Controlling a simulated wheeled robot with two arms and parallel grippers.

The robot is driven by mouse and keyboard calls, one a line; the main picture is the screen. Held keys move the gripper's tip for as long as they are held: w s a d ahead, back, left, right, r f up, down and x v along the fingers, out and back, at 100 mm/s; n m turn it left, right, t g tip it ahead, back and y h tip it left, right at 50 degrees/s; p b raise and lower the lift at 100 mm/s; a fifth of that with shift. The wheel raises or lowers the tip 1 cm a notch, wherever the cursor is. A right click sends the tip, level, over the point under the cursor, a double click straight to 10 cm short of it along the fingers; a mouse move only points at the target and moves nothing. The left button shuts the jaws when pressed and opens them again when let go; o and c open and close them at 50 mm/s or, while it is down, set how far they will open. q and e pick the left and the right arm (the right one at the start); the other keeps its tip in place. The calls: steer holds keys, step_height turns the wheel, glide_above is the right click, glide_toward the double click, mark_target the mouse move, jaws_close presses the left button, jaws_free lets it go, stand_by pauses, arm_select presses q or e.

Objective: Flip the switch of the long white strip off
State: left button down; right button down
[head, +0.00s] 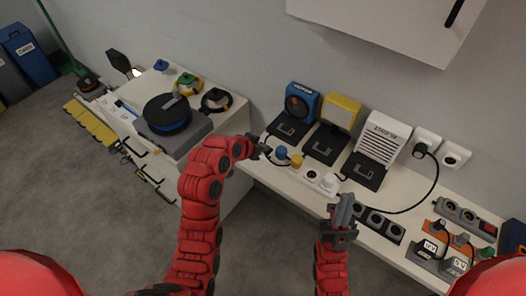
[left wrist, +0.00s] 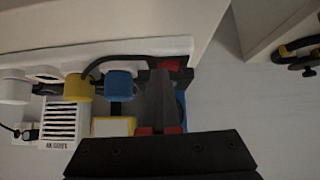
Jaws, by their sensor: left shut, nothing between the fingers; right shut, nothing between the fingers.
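The long white strip (head: 312,175) lies on the white bench, with a blue plug (head: 281,153), a yellow plug (head: 296,162) and a white plug (head: 329,180) in it. In the left wrist view the strip (left wrist: 140,46) runs across the top, and its red switch (left wrist: 174,64) shows at the right end. The switch's position is too small to tell. My left gripper (head: 262,150) is shut and empty at that end; its fingertips (left wrist: 160,75) appear close beside the switch, contact unclear. My right gripper (head: 345,208) is shut and empty in front of the bench, near a dark strip.
Behind the strip stand a blue device (head: 301,103), a yellow device (head: 340,112) and a white heater-like box (head: 382,140). A dark socket strip (head: 377,221) and a grey strip with a red switch (head: 486,228) lie to the right. A cable reel (head: 167,114) stands left.

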arm_select(q)
steer(key=shift+w+a+f, duration=0.2)
steer(key=shift+f, duration=0.1)
steer(key=shift+w+a+b, duration=0.3)
steer(key=shift+b, duration=0.05)
steer(key=shift+w+a, duration=0.2)
steer(key=shift+a, duration=0.15)
steer(key=shift+r, duration=0.15)
